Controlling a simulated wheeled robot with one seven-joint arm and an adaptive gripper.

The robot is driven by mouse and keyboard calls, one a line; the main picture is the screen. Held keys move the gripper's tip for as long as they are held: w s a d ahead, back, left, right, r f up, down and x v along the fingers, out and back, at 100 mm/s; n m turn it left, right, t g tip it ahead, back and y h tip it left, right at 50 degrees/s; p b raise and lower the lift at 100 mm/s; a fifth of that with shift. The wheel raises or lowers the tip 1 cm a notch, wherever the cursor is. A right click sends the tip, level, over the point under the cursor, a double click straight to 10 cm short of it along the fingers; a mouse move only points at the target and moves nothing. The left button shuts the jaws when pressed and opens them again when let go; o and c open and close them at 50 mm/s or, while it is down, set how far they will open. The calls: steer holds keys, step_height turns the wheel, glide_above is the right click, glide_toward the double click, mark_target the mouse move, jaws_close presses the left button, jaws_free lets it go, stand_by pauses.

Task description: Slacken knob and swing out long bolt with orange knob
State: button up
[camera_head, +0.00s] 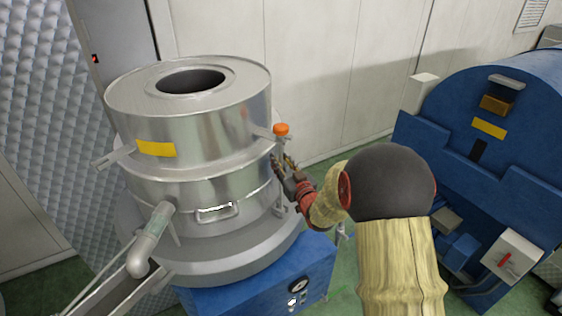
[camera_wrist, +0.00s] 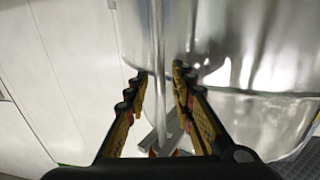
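The orange knob (camera_head: 281,129) sits on top of the long bolt at the right side of the steel vessel, by a lug on its upper part. In the wrist view the bolt's shank (camera_wrist: 157,50) runs upright beside the vessel wall. My gripper (camera_head: 282,160) is just below the knob, at the vessel's right side. In the wrist view my gripper (camera_wrist: 158,75) is open, with the shank showing between its fingers and a gap on each side. The knob is out of the wrist view. Whether the fingers reach around the shank is unclear.
The steel vessel (camera_head: 205,125) stands on a blue base (camera_head: 315,268). A second lug (camera_head: 112,158) sticks out at its left, and a pipe (camera_head: 152,238) at its front. A blue machine (camera_head: 510,140) stands at the right. Pale wall panels (camera_head: 330,60) are behind.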

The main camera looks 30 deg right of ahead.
steer(key=shift+c, duration=0.7)
jaws_close()
